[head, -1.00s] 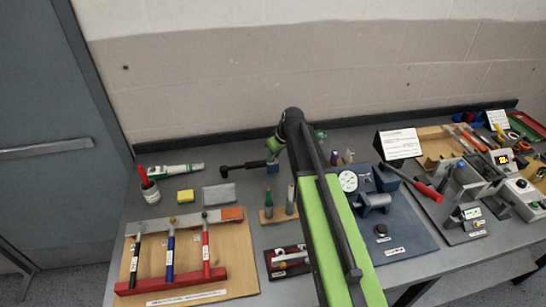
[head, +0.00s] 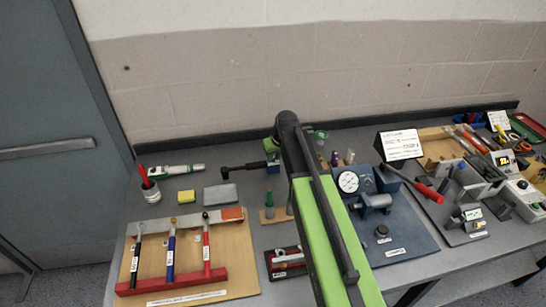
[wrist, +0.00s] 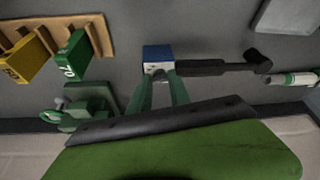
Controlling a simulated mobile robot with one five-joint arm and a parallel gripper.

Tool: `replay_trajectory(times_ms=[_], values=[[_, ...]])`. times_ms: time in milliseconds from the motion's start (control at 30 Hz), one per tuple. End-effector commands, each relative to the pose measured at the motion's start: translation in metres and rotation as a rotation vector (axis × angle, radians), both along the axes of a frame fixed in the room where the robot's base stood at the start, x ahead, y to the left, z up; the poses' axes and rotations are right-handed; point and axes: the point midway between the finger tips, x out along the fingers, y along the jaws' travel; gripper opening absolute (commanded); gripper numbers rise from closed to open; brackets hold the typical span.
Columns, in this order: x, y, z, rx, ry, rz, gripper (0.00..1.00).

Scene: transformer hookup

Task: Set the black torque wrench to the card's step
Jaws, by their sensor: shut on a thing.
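The black-handled torque wrench (head: 135,258) lies at the left of a wooden board, beside a blue-handled wrench (head: 170,252) and a red-handled wrench (head: 206,250). Its scale is too small to read. The white card (head: 402,144) stands right of my arm; its text is not legible. My gripper (wrist: 160,82) is low at the back of the bench, away from the wrench. Its green fingers are shut on the blue block end of a black rod-like tool (wrist: 205,67), which also shows in the head view (head: 242,167).
A grey block (head: 220,195) and yellow block (head: 186,196) lie left of my arm, with a white-green tube (head: 172,170) behind. A wooden holder (wrist: 95,25) carries yellow and green labelled pieces. A blue gauge fixture (head: 400,235) stands to the right.

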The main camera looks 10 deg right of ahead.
Motion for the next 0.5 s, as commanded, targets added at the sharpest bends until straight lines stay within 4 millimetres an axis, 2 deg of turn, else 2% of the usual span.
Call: replay_trajectory(times_ms=[200, 500], values=[[-0.0003, 0.0018, 0.0002, -0.001, -0.001, -0.133, 0.0], [-0.0002, 0.0029, 0.0001, 0.001, -0.001, -0.239, 0.0]])
